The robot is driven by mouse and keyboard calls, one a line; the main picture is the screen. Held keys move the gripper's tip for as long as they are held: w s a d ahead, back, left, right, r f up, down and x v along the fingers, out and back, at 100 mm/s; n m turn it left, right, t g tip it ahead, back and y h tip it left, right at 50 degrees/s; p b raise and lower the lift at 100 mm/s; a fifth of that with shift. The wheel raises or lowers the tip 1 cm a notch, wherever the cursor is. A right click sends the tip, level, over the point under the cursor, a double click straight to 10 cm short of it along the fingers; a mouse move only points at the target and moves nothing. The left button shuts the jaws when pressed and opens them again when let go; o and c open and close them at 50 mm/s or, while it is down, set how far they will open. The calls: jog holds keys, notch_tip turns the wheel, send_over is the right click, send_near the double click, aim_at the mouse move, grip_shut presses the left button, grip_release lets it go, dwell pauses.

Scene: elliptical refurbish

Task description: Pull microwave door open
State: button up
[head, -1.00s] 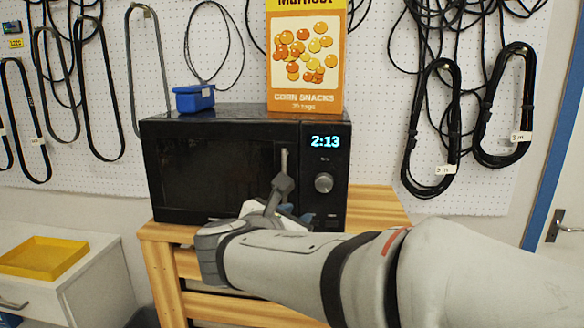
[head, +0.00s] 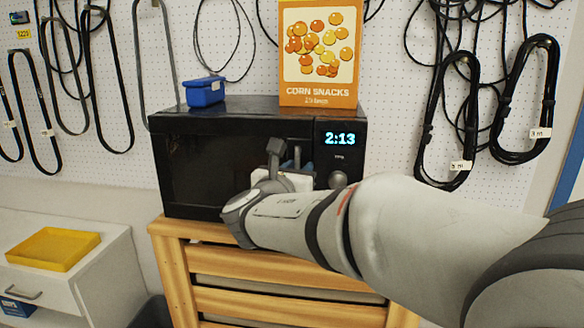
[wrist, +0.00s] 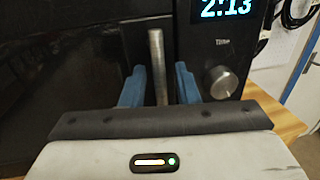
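The black microwave (head: 210,155) stands on a wooden slatted stand, and its door looks shut. Its upright metal door handle (wrist: 158,62) shows in the wrist view, left of the round knob (wrist: 222,82) and the lit 2:13 display (head: 340,139). My gripper (wrist: 160,88) is open, with one blue finger on each side of the handle. Gaps show between the handle and both fingers. In the head view my gripper (head: 297,166) is at the microwave's front, and my wrist and arm hide the lower front and part of the handle.
A blue box (head: 205,92) and an orange corn snacks box (head: 320,55) stand on top of the microwave. A yellow tray (head: 53,249) lies on the white cabinet at left. Black cables (head: 450,120) hang on the pegboard. The wooden stand (head: 290,302) is below.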

jog(key=shift+c, duration=0.6)
grip_shut()
